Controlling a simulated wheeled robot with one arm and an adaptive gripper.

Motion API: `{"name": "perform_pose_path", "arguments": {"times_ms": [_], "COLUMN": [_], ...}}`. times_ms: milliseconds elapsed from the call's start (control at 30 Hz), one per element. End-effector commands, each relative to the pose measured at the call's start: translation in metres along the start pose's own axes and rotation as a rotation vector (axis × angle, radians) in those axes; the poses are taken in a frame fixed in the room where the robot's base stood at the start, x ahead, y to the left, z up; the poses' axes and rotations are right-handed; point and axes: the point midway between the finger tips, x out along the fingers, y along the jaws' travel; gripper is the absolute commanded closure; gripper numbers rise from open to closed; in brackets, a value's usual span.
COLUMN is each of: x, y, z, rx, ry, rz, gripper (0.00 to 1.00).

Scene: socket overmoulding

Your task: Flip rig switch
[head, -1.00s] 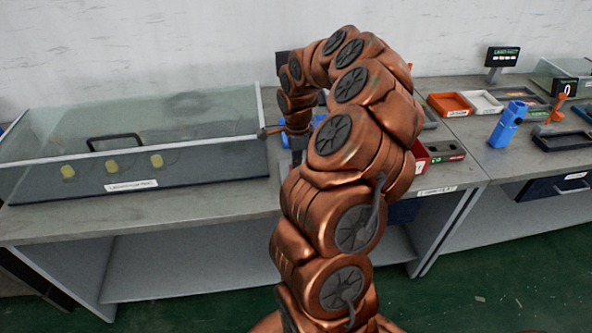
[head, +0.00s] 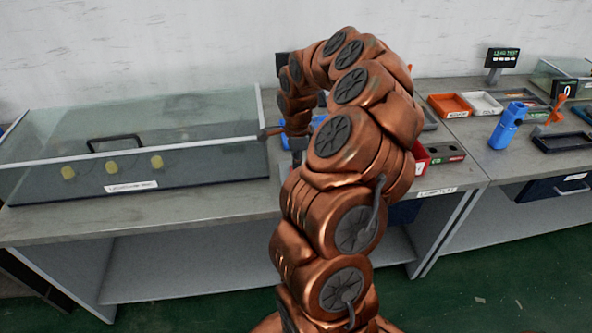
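My copper arm rises through the middle of the picture and bends over toward the bench. Its wrist end points down at the bench just right of the glass-lidded case. The dark end of my gripper (head: 297,144) shows only in part there. Its fingertips are hidden or too small to tell whether they are open or shut. I cannot make out the rig switch; my arm covers much of that part of the bench. A bit of a blue part (head: 318,120) shows behind the wrist.
The glass-lidded case (head: 215,172) with several yellow knobs fills the left bench. Right of my arm are a red bin (head: 421,160), an orange tray (head: 449,105), a white tray (head: 482,102), a blue device (head: 507,127) and a leak test display (head: 502,57). Bare bench lies along the front (head: 200,207).

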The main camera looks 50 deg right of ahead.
Motion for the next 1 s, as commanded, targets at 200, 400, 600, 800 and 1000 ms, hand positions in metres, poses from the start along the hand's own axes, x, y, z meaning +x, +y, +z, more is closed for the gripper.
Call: {"name": "perform_pose_path", "arguments": {"times_ms": [200, 400, 600, 800, 1000], "x": [0.001, 0.003, 0.005, 0.008, 0.01], "y": [0.0, 0.0, 0.0, 0.0, 0.0], "z": [0.0, 0.0, 0.0, 0.0, 0.0], "rx": [0.0, 0.0, 0.0, 0.0, 0.0], "ry": [0.0, 0.0, 0.0, 0.0, 0.0], "rz": [0.0, 0.0, 0.0, 0.0, 0.0], "gripper": [1.0, 1.0, 1.0, 1.0, 1.0]}}
